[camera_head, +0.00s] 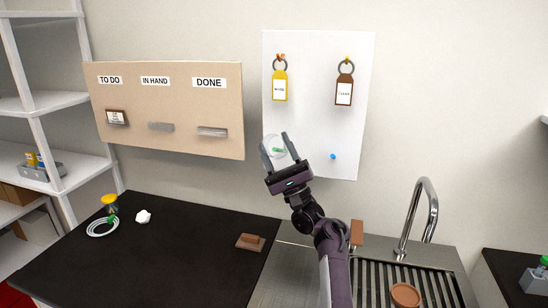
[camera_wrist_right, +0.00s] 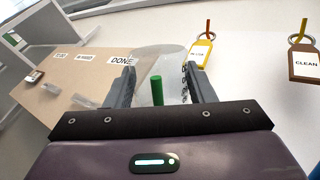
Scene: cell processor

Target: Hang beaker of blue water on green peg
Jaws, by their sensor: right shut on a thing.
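My right gripper (camera_head: 273,148) is raised in front of the lower left of the white peg panel (camera_head: 318,120). It is shut on a clear beaker (camera_head: 269,144), which also shows between the fingers in the right wrist view (camera_wrist_right: 160,60). No blue water is visible in it. The green peg (camera_head: 278,150) shows between the fingertips, seen through or beside the clear beaker; it also shows in the right wrist view (camera_wrist_right: 157,90). I cannot tell whether the beaker touches or is around the peg. My left gripper is in neither view.
A yellow tag (camera_head: 280,87) and a brown tag (camera_head: 344,91) hang on the upper pegs. A blue peg (camera_head: 333,156) is bare at lower right. A tan board (camera_head: 180,95) stands left. Below are a black counter (camera_head: 180,260) and a sink with a faucet (camera_head: 425,200).

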